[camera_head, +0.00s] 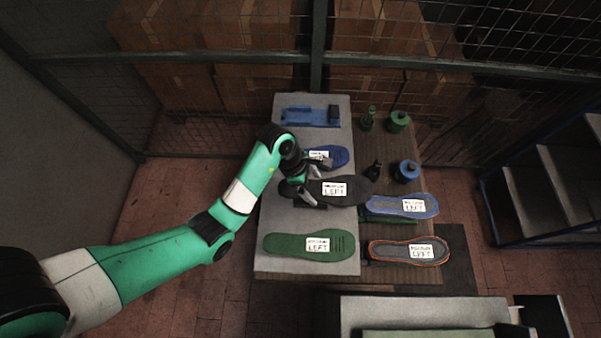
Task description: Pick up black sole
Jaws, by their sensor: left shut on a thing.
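The black sole (357,187) with a white label reading LEFT is in the head view near the middle of the table. My left gripper (306,190) is shut on the black sole at its left end. The sole appears to be above the table and partly covers a blue sole (339,155) behind it. How high it is I cannot tell. My right gripper is not in view.
A green sole (285,244) lies in front on the pale mat. A blue-grey sole (384,203) and an orange-edged sole (385,250) lie to the right. A wire fence is behind.

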